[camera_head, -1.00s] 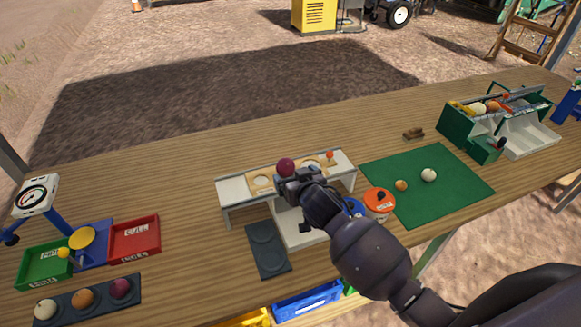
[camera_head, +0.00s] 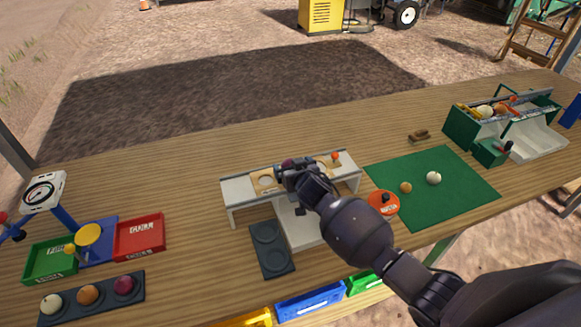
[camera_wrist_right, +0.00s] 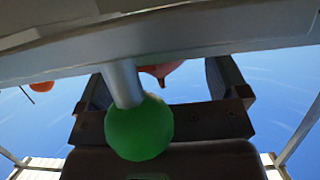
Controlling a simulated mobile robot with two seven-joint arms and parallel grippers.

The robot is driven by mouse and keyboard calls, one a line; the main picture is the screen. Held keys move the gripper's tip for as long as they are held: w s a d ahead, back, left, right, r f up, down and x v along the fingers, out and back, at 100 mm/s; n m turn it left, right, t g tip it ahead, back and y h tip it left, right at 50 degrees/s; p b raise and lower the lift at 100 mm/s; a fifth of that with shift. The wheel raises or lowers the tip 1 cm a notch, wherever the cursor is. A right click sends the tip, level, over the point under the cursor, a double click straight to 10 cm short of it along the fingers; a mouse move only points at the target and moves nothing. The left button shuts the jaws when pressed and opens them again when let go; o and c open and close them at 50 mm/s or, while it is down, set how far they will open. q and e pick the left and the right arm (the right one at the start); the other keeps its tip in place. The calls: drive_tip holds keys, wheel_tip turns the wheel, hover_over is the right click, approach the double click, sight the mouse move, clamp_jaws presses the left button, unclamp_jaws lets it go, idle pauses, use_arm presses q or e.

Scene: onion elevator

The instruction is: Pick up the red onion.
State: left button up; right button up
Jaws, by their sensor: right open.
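A red onion (camera_head: 287,163) is on top of the white and wooden raised stand (camera_head: 238,188), mostly hidden behind my right gripper in the head view. My right gripper (camera_head: 284,174) is open at the stand's top. In the right wrist view, a reddish rounded tip, likely this onion's (camera_wrist_right: 160,72), shows between the two fingers (camera_wrist_right: 163,88); whether they touch it I cannot tell. A green ball on a rod (camera_wrist_right: 138,128) partly blocks that view. Another red-purple onion (camera_head: 124,286) sits in a dark tray at the lower left. My left gripper is not in view.
An orange knob (camera_head: 335,156) stands on the raised stand. A dark two-dish plate (camera_head: 271,263) lies before it. A green mat (camera_head: 450,197) is at right, with a red-lidded jar (camera_head: 378,204) at its edge. Red (camera_head: 139,250) and green (camera_head: 45,268) trays are at left.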

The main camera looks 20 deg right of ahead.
drive_tip(key=shift+x, duration=1.05)
drive_tip(key=shift+c, duration=0.2)
drive_tip(key=c, duration=1.1)
drive_tip(key=shift+s+r, duration=0.1)
